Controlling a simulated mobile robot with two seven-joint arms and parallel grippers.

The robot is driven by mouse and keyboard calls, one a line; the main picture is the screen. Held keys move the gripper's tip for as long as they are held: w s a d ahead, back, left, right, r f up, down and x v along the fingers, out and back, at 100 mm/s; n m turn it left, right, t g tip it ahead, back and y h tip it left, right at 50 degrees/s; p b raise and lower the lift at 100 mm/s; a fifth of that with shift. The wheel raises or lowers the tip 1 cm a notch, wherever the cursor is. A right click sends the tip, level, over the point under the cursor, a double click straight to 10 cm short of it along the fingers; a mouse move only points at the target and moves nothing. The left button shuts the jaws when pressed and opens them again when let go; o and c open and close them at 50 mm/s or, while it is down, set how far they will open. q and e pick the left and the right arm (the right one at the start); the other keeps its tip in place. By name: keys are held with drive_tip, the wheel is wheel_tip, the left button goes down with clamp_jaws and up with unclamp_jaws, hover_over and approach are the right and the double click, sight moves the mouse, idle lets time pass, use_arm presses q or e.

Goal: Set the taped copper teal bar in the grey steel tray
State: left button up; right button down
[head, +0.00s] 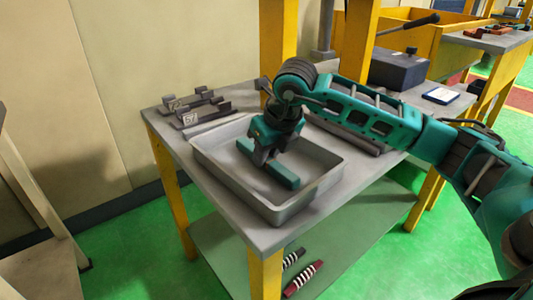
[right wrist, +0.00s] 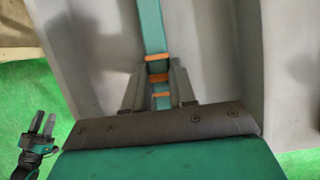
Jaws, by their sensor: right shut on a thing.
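The teal bar (head: 286,179) has orange-copper bands, which show in the right wrist view (right wrist: 158,78). It lies lengthwise inside the outline of the grey steel tray (head: 316,192), low over its floor. I cannot tell whether it touches the floor. My right gripper (head: 263,158) points down into the tray and is shut on the bar's middle, with both bar ends sticking out. The tray also fills much of the right wrist view (right wrist: 95,55). My left gripper (right wrist: 42,127) shows only in the right wrist view, at lower left over the green floor, its fingers apart and empty.
The tray stands on a grey table (head: 172,146) with yellow legs. Dark brackets (head: 195,108) with number labels lie behind it. A dark blue box (head: 397,68) and a clipboard (head: 440,95) are at the right. Striped rods (head: 303,279) lie on the lower shelf.

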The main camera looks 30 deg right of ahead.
drive_tip(key=shift+f, duration=0.15)
drive_tip(key=c, duration=0.9)
unclamp_jaws()
drive_tip(key=shift+r, duration=0.35)
drive_tip(key=p+v, duration=0.2)
drive_tip(key=v, duration=0.9)
drive_tip(key=shift+s+r, duration=0.15)
drive_tip(key=shift+r, duration=0.2)
